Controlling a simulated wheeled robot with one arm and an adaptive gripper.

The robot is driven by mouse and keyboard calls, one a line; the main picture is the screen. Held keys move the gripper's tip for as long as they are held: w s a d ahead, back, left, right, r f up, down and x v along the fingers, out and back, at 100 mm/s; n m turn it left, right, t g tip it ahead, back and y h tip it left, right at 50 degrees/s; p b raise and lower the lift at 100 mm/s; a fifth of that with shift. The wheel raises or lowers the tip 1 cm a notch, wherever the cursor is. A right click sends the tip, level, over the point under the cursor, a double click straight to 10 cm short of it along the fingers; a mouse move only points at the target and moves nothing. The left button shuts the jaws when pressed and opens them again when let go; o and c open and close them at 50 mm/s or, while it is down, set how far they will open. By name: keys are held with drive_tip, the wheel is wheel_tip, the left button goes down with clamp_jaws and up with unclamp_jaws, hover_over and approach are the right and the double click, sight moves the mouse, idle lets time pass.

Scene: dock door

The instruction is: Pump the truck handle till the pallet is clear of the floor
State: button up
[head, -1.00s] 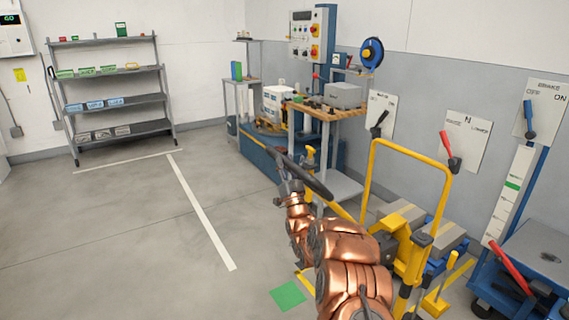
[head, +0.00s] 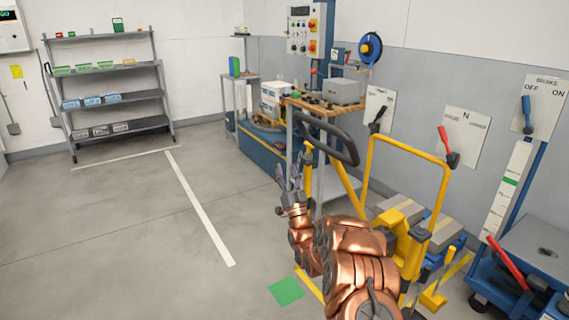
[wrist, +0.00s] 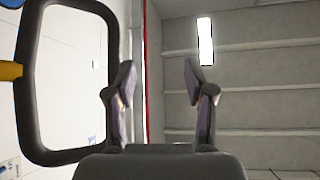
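The truck handle (head: 354,150) is a black loop on a yellow shaft (head: 347,185) and stands tilted up in the head view. It also shows at the left of the wrist view (wrist: 27,100). My gripper (head: 293,184) is just left of and below the loop. In the wrist view its two fingers (wrist: 160,82) are apart with nothing between them, and the loop is beside the left finger. The yellow truck body (head: 398,240) is partly hidden by my arm. Grey loads with yellow bands (head: 400,208) sit behind it. The pallet's underside and its floor gap are hidden.
A yellow upright frame (head: 408,139) stands right of the handle. A wooden-topped bench (head: 325,107) is behind it. A blue cart (head: 540,250) with a red lever is at right. A green floor mark (head: 286,291) lies near my arm. Open floor spreads left.

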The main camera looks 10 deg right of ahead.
drive_tip(key=v, duration=0.5)
drive_tip(key=shift+s+f, duration=0.1)
drive_tip(key=shift+f, duration=0.05)
drive_tip(key=shift+s+f, duration=0.1)
drive_tip(key=shift+s+d+f, duration=0.1)
drive_tip(key=shift+s+f, duration=0.4)
drive_tip(key=shift+s, duration=0.05)
